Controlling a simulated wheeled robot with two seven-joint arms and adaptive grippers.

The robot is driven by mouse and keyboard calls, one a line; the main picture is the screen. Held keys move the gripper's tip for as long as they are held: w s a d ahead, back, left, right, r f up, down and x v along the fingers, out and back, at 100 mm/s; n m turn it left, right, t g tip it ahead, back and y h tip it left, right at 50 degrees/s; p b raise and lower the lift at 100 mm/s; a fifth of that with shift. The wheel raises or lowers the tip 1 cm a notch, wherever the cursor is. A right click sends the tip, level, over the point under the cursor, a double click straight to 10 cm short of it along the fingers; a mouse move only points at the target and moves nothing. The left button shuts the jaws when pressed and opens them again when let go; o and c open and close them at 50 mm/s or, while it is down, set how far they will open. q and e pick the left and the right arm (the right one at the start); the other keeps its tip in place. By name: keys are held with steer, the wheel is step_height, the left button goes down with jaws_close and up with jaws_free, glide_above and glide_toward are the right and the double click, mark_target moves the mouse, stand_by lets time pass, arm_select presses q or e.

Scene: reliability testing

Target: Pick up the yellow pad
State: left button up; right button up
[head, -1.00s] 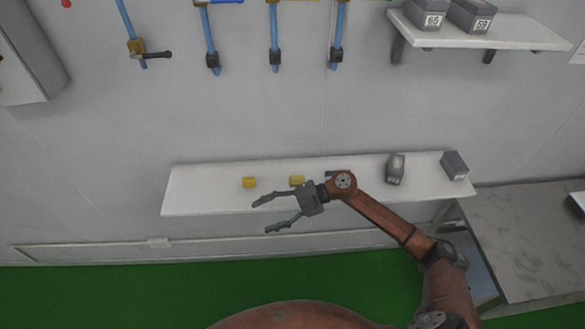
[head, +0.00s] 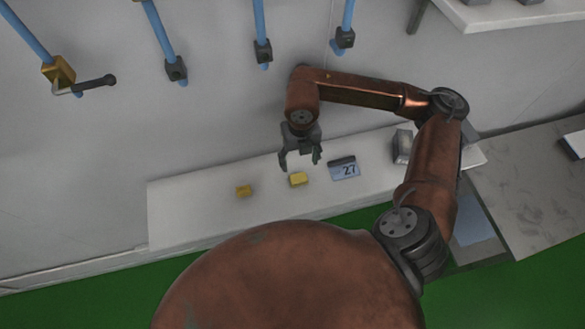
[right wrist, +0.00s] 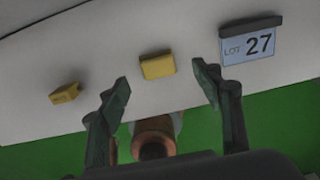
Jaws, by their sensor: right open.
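Two small yellow blocks lie on the white shelf (head: 205,218). One yellow pad (head: 298,179) is at the shelf's middle; the other yellow piece (head: 243,190) lies to its left and looks darker and less regular. My right gripper (head: 300,165) is open, pointing down, just above and behind the middle pad in the head view. In the right wrist view the middle pad (right wrist: 158,66) shows between and beyond the open fingertips, apart from them. The left piece (right wrist: 66,93) lies outside the left finger. My left gripper is not in view.
A blue "LOT 27" sign (head: 344,169) stands right of the middle pad, close to the right finger in the wrist view. A grey box (head: 402,146) is farther right, partly behind my arm.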

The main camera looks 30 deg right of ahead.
mark_target(299, 177)
steer(key=shift+s+f, duration=0.25)
steer(key=shift+f, duration=0.65)
steer(key=f, duration=0.1)
steer(key=f+p, duration=0.1)
steer(key=f, duration=0.1)
steer(key=shift+s+a+f, duration=0.1)
steer(key=shift+s+a, duration=0.1)
steer(key=shift+a, duration=0.2)
steer(key=shift+f, duration=0.95)
steer(key=c, duration=0.9)
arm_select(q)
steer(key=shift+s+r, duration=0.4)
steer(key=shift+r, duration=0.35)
arm_select(e)
steer(key=shift+c, duration=1.1)
